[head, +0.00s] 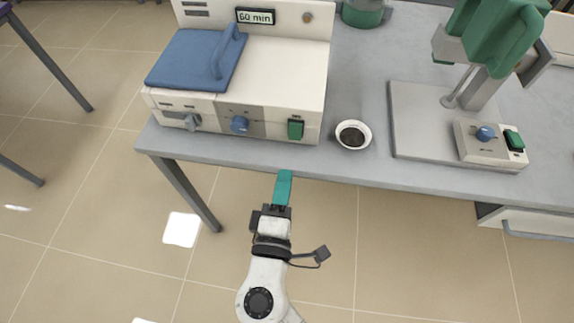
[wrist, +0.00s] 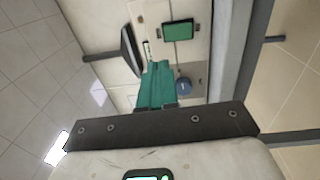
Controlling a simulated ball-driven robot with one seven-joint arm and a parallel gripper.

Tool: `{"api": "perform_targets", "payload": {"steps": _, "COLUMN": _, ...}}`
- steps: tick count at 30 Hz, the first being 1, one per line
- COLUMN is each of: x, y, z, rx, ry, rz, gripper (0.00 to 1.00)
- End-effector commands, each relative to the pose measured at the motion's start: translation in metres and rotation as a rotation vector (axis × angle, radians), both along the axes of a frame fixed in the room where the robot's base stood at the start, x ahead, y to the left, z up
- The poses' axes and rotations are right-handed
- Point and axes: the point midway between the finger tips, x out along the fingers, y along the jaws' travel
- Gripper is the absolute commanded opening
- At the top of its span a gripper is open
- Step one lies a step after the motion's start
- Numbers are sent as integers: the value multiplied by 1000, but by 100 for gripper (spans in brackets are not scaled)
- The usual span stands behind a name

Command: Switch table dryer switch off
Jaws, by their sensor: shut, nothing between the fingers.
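A white bench unit (head: 280,72) with a blue lid and a "60 min" display stands at the counter's front left. Its front panel carries a green rocker switch (head: 295,129) at the right end, which also shows in the wrist view (wrist: 178,31). A blue knob (head: 239,124) sits left of it and appears beside my fingers in the wrist view (wrist: 184,86). My gripper (head: 285,174), with teal fingers, is shut and empty, in front of the counter edge below the green switch, apart from it. I cannot tell which way the rocker is tilted.
A white bowl (head: 353,135) with dark contents stands right of the unit. Further right, a stand with a green head has a base (head: 400,125) and a small control box (head: 483,146) with its own green switch (head: 514,140). The floor before the counter is clear.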

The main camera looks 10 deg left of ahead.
Motion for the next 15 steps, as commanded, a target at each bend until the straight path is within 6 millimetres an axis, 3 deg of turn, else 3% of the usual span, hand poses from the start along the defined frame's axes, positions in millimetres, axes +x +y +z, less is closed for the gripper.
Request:
{"api": "perform_targets", "payload": {"steps": 6, "x": -21, "y": 1, "z": 3, "rx": 1, "ry": 0, "rz": 1, "gripper": 0}}
{"api": "perform_targets", "payload": {"steps": 15, "x": -24, "y": 1, "z": 4, "rx": 0, "ry": 0, "rz": 0, "gripper": 0}}
